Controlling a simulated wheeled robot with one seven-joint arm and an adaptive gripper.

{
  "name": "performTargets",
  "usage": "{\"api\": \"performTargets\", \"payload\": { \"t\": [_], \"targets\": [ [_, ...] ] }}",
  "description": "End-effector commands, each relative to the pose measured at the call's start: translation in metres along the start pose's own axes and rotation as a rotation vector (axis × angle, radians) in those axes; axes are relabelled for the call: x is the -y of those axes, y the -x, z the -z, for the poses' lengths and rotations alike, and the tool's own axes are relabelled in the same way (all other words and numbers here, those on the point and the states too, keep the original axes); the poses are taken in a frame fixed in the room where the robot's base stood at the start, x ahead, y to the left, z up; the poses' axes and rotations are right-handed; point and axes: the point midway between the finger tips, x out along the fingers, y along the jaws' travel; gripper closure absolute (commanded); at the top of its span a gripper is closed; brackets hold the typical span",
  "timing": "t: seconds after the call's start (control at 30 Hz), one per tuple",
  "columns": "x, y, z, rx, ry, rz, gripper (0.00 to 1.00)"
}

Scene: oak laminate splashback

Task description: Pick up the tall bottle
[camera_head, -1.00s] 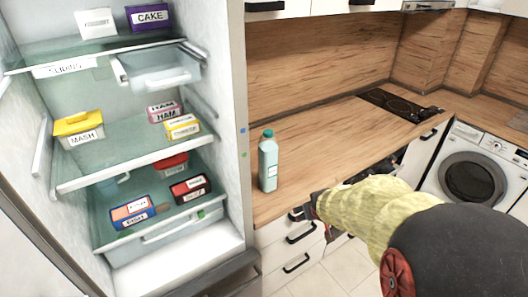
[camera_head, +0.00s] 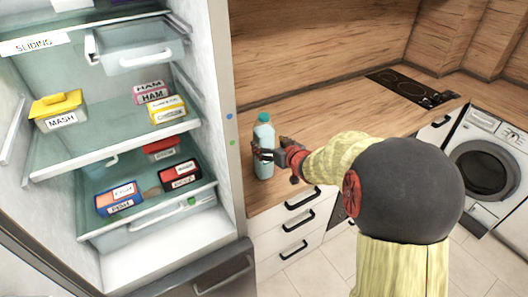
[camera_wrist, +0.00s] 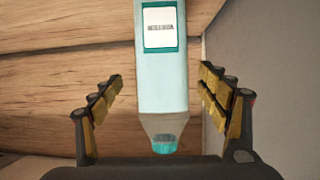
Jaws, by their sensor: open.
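The tall bottle (camera_head: 265,135) is pale blue with a teal cap and stands upright on the wooden counter, close to the fridge's side. My gripper (camera_head: 264,154) is at the bottle's middle in the head view, its fingers beside the body. In the wrist view the bottle (camera_wrist: 162,85) shows its white label and teal cap and lies between the two open fingers of my gripper (camera_wrist: 163,100). A gap shows between the bottle and each finger. The bottle's base is out of the wrist view.
The open fridge (camera_head: 240,130) stands just left of the bottle, with several labelled food boxes on its shelves. The wooden counter (camera_head: 335,115) is clear behind the bottle, up to the black hob (camera_head: 405,88). Drawers with black handles are below.

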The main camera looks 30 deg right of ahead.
Motion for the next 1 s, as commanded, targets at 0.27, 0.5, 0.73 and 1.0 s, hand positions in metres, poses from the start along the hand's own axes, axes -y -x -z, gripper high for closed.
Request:
{"api": "performTargets", "payload": {
  "t": [0.27, 0.5, 0.73, 1.0],
  "targets": [
    [0.003, -0.037, -0.001, 0.0, 0.0, 0.0, 0.24],
    [0.002, -0.041, 0.0, 0.001, 0.0, -0.002, 0.24],
    [0.002, -0.041, 0.0, 0.001, 0.0, -0.002, 0.34],
    [0.002, -0.041, 0.0, 0.001, 0.0, -0.002, 0.49]
  ]
}}
